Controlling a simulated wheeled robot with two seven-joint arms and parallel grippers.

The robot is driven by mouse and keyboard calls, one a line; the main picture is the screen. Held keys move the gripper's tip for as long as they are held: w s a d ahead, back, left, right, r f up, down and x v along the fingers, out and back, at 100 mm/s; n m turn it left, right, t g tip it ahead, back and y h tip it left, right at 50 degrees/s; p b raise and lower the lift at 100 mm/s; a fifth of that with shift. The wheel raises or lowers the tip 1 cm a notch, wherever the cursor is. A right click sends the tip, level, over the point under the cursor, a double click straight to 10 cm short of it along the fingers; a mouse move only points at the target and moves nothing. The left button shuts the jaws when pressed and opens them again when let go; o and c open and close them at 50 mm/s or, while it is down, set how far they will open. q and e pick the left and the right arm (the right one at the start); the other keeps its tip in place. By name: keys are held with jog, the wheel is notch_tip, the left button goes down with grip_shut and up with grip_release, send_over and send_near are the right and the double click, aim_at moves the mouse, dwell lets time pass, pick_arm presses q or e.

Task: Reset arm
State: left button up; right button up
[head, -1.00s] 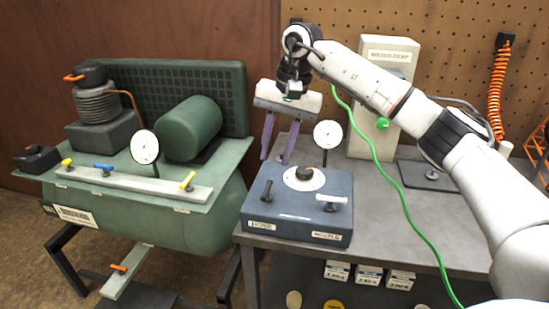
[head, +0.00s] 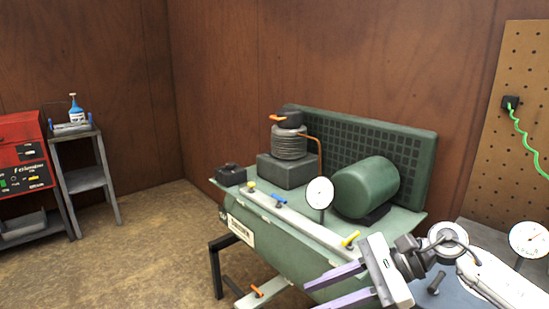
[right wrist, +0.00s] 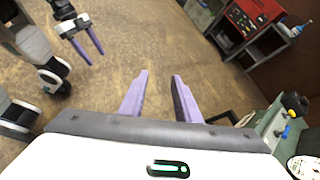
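My right gripper (head: 335,288) comes in from the lower right of the head view, with its purple fingers pointing left. It is in front of the green compressor's tank (head: 290,262). In the right wrist view its two fingers (right wrist: 158,85) are spread apart with only floor showing between them. My left gripper (right wrist: 88,48) shows at the upper left of the right wrist view, well away from the right one. Its purple fingers are apart and hold nothing. The left gripper is outside the head view.
The compressor has a dial gauge (head: 319,194) and yellow (head: 350,239) and blue (head: 279,201) valve levers. A workbench with a second gauge (head: 528,239) is at the right. A red cabinet (head: 24,150) and a grey stand (head: 85,178) are at the left. The floor (head: 140,240) between is clear.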

jog(key=s+a+m+t+y, duration=0.2)
jog(key=a+m+t+y, duration=0.5)
jog(key=m, duration=0.7)
jog(key=s+d+f+m+t+h, duration=0.1)
jog(key=d+f+m+t+h, duration=0.4)
jog(key=m, duration=0.8)
jog(key=s+d+f+m+t+h, duration=0.1)
jog(key=d+f+m+t+h, duration=0.2)
jog(key=f+m+h, duration=0.7)
jog(key=s+d+f+m+g, duration=0.3)
jog(key=s+f+m, duration=0.5)
jog(key=s+m, duration=0.1)
jog(key=s+d+f+m+g+h, duration=0.1)
jog(key=s+d+f+m+g, duration=0.2)
jog(key=s+f+m, duration=0.5)
jog(key=shift+s+d+f+m+g, duration=0.2)
jog(key=shift+s+f+m+g, duration=0.15)
jog(key=shift+s+m+g, duration=0.5)
